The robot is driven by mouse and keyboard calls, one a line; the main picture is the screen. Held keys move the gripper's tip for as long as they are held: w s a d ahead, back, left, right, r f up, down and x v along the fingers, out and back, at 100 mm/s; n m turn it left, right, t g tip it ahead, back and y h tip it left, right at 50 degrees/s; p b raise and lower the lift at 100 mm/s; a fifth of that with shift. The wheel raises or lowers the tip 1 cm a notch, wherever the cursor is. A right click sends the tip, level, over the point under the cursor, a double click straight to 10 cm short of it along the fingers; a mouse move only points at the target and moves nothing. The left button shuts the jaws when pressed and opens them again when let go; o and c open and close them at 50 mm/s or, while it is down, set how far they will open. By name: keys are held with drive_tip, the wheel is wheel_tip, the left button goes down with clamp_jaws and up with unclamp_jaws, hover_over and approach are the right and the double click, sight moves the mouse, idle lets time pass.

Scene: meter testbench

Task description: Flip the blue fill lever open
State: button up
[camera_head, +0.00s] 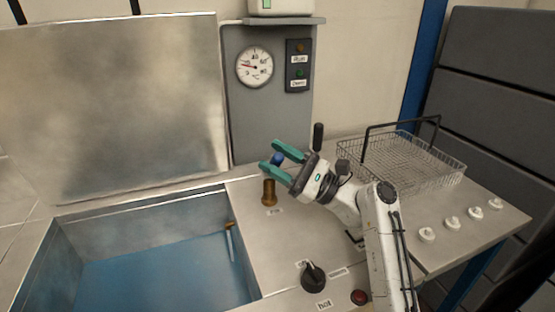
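The blue fill lever shows as a small dark blue knob (277,159) above a brass valve post (269,193) on the bench top, right of the tank. A small label sits in front of the post, too small to read surely. My gripper (271,155) has two teal fingers spread apart, pointing left, with the blue knob between them. I cannot tell whether either finger touches the knob. The rest of the lever, between knob and post, is mostly hidden by the near finger.
An open tank (150,275) with blue water lies left, its metal lid (110,110) raised. A black-handled lever (317,137) stands just behind my gripper. A wire basket (420,165) is right, a black knob (313,275) in front, and a gauge (255,67) behind.

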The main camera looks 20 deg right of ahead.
drive_tip(key=shift+s+d+f, duration=0.1)
drive_tip(key=s+d, duration=0.8)
drive_tip(key=d, duration=0.2)
drive_tip(key=shift+f+b, duration=0.2)
drive_tip(key=shift+b, duration=0.1)
drive_tip(key=shift+c, duration=0.3)
